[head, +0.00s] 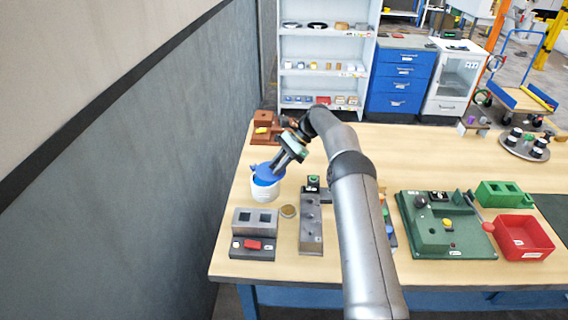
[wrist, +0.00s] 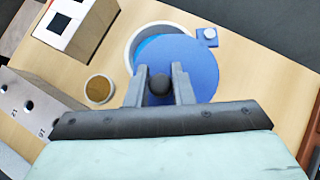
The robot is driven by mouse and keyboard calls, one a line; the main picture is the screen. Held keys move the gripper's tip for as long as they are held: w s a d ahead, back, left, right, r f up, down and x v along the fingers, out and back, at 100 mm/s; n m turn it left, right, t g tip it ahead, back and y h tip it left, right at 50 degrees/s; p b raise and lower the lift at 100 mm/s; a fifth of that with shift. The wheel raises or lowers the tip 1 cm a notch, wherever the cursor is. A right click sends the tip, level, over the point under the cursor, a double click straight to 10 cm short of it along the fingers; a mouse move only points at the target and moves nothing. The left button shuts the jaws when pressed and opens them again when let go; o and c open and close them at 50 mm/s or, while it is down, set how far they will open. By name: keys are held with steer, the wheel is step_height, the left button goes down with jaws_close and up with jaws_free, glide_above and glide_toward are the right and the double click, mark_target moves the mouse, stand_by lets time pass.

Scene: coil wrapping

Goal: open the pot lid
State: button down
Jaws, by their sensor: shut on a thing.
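The white pot (head: 265,191) stands on the wooden table near its left edge. Its blue lid (head: 268,174) sits over the pot top and looks tilted. In the wrist view, the blue lid (wrist: 200,62) is off-centre from the pot's white rim (wrist: 134,44), and a lighter blue strip shows between them. My gripper (head: 280,164) comes down from above at a slant. In the wrist view, its two fingers are shut on the lid's dark round knob (wrist: 160,85). A blue tab with a white round piece (wrist: 207,36) shows beside the lid.
A grey block with square holes (head: 255,221) and a round tan disc (head: 288,211) are close in front of the pot. A grey metal block (head: 311,225) is to the right. A reddish-brown fixture (head: 266,122) stands behind. The grey wall (head: 120,170) is on the left.

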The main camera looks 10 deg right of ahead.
stand_by(0.3)
steer(key=c, duration=1.3)
jaws_free()
steer(key=shift+o, duration=0.2)
steer(key=shift+r+b, duration=0.55)
steer(key=shift+r, duration=0.05)
steer(key=shift+s+d+r+b, duration=0.15)
steer(key=shift+r+b, duration=0.35)
steer(key=shift+r, duration=0.75)
steer(key=s+d+r+b, duration=0.1)
steer(key=s+r+b, duration=0.4)
steer(key=s+r, duration=0.4)
steer(key=s, duration=0.4)
steer(key=shift+s+r, duration=0.2)
steer(key=shift+s, duration=0.15)
steer(key=shift+d, duration=0.1)
